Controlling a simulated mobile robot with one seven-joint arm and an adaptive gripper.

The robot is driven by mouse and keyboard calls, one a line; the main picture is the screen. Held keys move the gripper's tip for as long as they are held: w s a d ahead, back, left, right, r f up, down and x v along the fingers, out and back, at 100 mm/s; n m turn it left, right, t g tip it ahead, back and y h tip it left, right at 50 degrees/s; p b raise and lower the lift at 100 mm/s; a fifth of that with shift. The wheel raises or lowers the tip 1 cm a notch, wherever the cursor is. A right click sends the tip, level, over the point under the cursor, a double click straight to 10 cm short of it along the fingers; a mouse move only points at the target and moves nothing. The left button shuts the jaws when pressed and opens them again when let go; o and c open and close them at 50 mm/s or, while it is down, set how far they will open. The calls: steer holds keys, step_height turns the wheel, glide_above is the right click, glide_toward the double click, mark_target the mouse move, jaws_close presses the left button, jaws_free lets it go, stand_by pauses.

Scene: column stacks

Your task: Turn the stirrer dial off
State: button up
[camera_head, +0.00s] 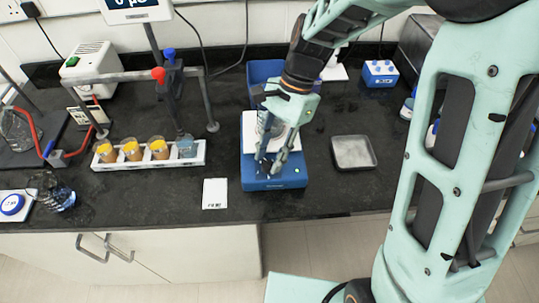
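The stirrer (249,172) is a blue unit with a white top plate, standing near the front edge of the black bench. A clear glass vessel seems to stand on its plate, partly behind my gripper. My gripper (270,166) points down over the front part of the stirrer, its fingertips close to the front edge of the plate. I cannot tell whether the fingertips touch the stirrer or how far apart they are. The dial is not clearly visible; it is too small or hidden by the fingers.
Left of the stirrer are a white card (215,194), a white rack (196,158) with several orange-filled vessels, and a metal stand. A grey metal tray (353,153) lies to the right. A blue box (380,73) stands at the back. Bare bench lies between stirrer and tray.

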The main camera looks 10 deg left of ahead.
steer(key=shift+s+f, duration=0.1)
steer(key=shift+f, duration=0.15)
jaws_close()
